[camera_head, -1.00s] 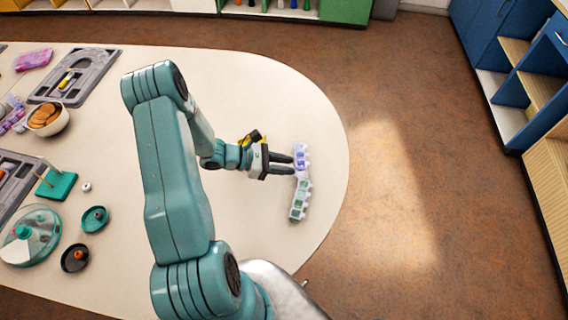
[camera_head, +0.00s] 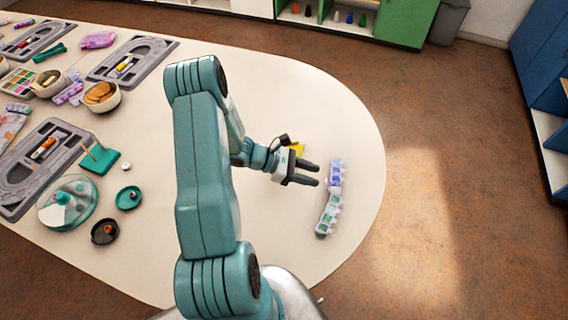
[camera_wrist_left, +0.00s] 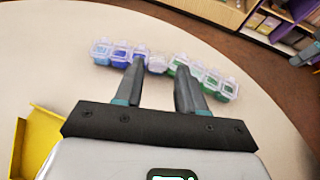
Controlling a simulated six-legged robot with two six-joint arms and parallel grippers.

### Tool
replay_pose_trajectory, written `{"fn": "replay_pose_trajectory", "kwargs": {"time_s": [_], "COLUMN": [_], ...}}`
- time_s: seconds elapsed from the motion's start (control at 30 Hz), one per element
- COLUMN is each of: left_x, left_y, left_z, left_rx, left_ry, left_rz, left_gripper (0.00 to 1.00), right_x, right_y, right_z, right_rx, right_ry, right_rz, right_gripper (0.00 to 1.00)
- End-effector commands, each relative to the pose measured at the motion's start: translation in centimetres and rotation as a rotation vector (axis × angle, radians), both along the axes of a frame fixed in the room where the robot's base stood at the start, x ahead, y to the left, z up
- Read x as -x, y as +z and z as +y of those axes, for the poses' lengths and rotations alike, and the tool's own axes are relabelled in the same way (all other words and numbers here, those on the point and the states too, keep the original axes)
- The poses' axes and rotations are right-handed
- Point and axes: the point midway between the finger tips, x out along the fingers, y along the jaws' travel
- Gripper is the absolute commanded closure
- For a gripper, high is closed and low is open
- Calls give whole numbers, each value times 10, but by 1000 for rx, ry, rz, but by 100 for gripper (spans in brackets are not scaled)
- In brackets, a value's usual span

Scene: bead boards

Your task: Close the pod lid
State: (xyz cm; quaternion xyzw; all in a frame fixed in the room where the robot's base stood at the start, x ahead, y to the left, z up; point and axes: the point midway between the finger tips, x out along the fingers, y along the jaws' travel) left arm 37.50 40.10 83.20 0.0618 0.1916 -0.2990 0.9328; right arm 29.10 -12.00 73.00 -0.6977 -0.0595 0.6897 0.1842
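A curved row of small bead pods with clear lids (camera_head: 328,208) lies near the rounded table end; it also spans the top of the left wrist view (camera_wrist_left: 210,80). Its far part is blue and purple, its near part green, with a pale pod (camera_wrist_left: 157,63) between them. Some clear lids seem raised, but I cannot tell which pod is open. My left gripper (camera_head: 317,174) is open and empty, its fingers pointing at the row's middle with a small gap in the head view. Its fingertips (camera_wrist_left: 158,70) overlap the row in the wrist view. My right gripper is not in view.
A yellow object (camera_wrist_left: 35,145) lies beside my left gripper, partly hidden in the head view. Grey trays (camera_head: 133,62), a bowl of brown discs (camera_head: 101,97), a green peg stand (camera_head: 100,158) and small dishes (camera_head: 128,198) fill the left. The table around the pods is clear.

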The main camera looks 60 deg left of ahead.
Motion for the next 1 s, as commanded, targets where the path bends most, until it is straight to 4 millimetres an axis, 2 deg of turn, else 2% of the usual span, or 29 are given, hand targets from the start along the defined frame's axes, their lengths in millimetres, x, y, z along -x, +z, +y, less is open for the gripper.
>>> {"fn": "replay_pose_trajectory", "kwargs": {"time_s": [0.03, 0.3, 0.5, 0.7, 1.0], "left_x": [10, 64, 90, 99, 99], "left_y": [3, 32, 46, 52, 53], "left_z": [10, 47, 65, 70, 70], "left_rx": [-4, -4, -2, 1, -2], "left_ry": [7, 5, 3, 0, -3], "left_rz": [-1, 1, 1, 1, -5], "left_gripper": [61, 61, 61, 61, 61], "right_x": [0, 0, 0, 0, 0], "right_y": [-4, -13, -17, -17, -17], "right_z": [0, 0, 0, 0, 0], "right_rx": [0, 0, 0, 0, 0], "right_ry": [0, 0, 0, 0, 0], "right_rz": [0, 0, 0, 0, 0], "right_gripper": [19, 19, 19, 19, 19]}}
